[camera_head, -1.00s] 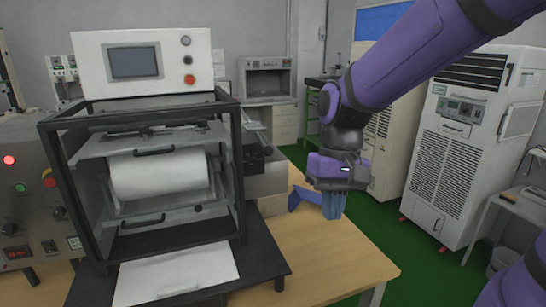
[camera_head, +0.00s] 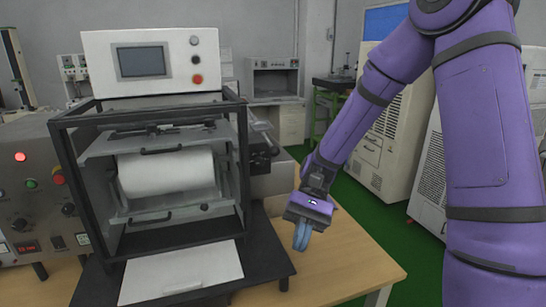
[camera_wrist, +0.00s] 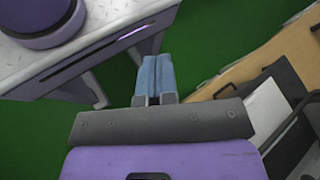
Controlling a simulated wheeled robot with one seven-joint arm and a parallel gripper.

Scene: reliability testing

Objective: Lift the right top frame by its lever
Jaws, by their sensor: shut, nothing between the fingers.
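A test machine with a black open frame (camera_head: 245,160) stands on the table at the left. Inside it is a light upper plate (camera_head: 105,146) with a dark bar handle (camera_head: 161,150), a white roll (camera_head: 166,175), and a lower dark handle (camera_head: 150,217). I cannot tell which part is the right top frame or its lever. My gripper (camera_head: 301,243) is right of the machine, apart from it, pointing down beside the black base plate. Its blue fingers are together and empty, as the wrist view (camera_wrist: 155,72) also shows.
The wooden table (camera_head: 345,262) has free room at its right. A white sheet (camera_head: 180,272) lies in front of the machine. A control box (camera_head: 30,195) with knobs and lights stands at the left. White cabinets (camera_head: 380,140) stand behind my arm on the green floor.

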